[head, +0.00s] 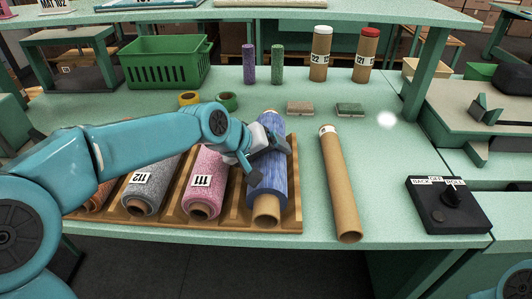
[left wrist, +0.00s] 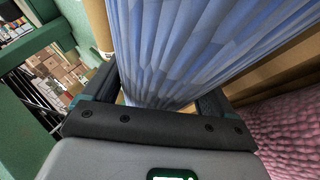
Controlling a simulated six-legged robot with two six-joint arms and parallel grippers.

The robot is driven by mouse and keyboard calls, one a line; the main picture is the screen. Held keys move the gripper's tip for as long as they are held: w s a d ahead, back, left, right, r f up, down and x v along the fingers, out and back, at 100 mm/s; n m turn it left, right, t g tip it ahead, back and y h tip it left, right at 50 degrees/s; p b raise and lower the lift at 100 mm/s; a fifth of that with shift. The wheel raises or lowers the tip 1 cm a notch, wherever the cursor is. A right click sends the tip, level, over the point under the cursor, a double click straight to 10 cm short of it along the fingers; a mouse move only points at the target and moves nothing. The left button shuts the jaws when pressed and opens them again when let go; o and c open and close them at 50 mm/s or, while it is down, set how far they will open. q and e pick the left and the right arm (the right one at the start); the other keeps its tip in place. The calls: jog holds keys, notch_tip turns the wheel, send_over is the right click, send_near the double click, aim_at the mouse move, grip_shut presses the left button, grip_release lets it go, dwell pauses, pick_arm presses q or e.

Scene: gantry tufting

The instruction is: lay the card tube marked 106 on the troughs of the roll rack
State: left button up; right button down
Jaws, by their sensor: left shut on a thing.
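A bare brown card tube (head: 338,185) lies on the green table right of the roll rack (head: 297,190); a small white label near its far end is too small to read. The wooden rack holds a grey roll marked 112 (head: 150,187), a pink roll marked 111 (head: 206,178) and a blue roll (head: 270,185) in its rightmost trough. My left gripper (head: 262,148) is shut on the blue roll from above; the roll also shows between the fingers in the left wrist view (left wrist: 165,60). I see no number on the blue roll. My right gripper is out of view.
A black control box (head: 448,205) sits right of the bare tube. Two sponge-like blocks (head: 300,108), yellow and green tape rings (head: 189,98), a green basket (head: 165,62) and capped tubes (head: 320,55) stand behind. The table around the bare tube is clear.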

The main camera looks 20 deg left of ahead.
pick_arm(q)
jog(key=o, duration=1)
jog(key=p+v, duration=0.1)
jog(key=v, duration=1.5)
jog(key=shift+s+r, duration=0.1)
jog(key=shift+r, duration=0.05)
